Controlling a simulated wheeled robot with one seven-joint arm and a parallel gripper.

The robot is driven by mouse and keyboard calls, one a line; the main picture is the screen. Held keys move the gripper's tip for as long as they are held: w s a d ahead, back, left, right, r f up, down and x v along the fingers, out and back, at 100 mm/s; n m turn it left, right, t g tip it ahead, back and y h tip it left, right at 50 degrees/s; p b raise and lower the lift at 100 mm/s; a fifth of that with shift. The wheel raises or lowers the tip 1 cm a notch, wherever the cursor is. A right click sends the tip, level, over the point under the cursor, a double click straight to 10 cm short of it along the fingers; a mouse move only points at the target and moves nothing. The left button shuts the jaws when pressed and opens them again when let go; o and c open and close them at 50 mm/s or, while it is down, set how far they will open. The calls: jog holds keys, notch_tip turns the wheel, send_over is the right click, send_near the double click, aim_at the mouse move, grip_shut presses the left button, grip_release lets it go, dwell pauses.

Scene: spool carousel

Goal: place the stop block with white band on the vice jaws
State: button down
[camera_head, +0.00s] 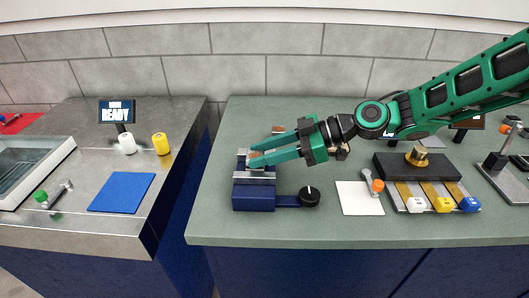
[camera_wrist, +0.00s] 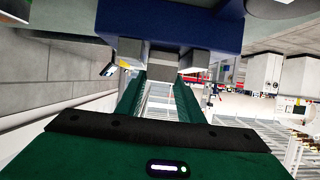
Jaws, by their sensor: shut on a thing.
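My gripper (camera_head: 258,156) reaches in from the right, its two green fingers over the vice (camera_head: 254,197). The vice has a blue body, grey jaws and a black-knobbed handle. The fingers are shut on a small grey block, the stop block (camera_wrist: 162,66), seen between the fingertips in the wrist view. The block is at the jaws; I cannot tell whether it touches them. Its white band cannot be made out. In the wrist view the blue vice body (camera_wrist: 170,18) and grey jaws lie just beyond the fingertips.
A white sheet (camera_head: 352,203) and an orange-headed piece (camera_head: 377,185) lie right of the vice. Further right is a dark rack (camera_head: 388,166) with white, yellow and blue knobs. A gap separates the green bench from the left metal counter, which has a blue mat (camera_head: 122,193).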

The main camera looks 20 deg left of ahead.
jog(key=c, duration=1.2)
grip_release()
jog(key=shift+f, duration=0.1)
jog(key=v, duration=1.2)
